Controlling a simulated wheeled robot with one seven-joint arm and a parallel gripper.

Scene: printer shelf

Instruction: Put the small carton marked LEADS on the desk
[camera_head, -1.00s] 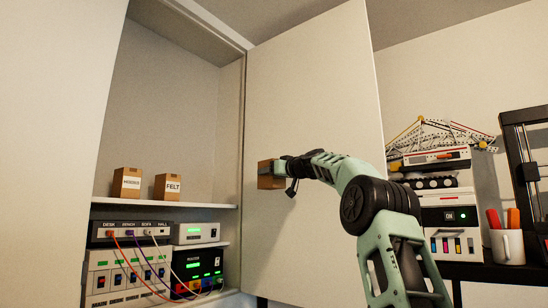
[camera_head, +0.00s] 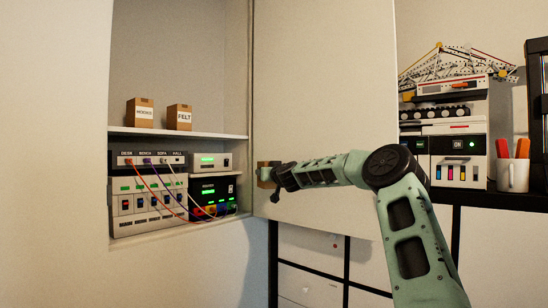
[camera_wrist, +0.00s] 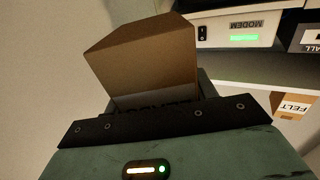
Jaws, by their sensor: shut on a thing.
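My gripper (camera_head: 270,173) is shut on a small brown carton (camera_head: 263,176), held in front of the open cabinet door. In the wrist view the carton (camera_wrist: 145,55) stands up out of the jaws; part of its white label shows at the gripper's edge, but its marking cannot be read. A carton marked FELT (camera_head: 179,118) and another labelled carton (camera_head: 140,113) stand on the cabinet shelf. The FELT carton (camera_wrist: 291,106) also shows in the wrist view. A dark desk or shelf top (camera_head: 462,197) is at the right; whether it is the desk is unclear.
Below the carton shelf (camera_head: 215,136) are a cabled switch panel (camera_head: 148,200) and small network boxes (camera_head: 210,162). The open door (camera_head: 325,110) stands behind my arm. On the right-hand surface are a printer (camera_head: 460,172) and a white mug with pens (camera_head: 512,175).

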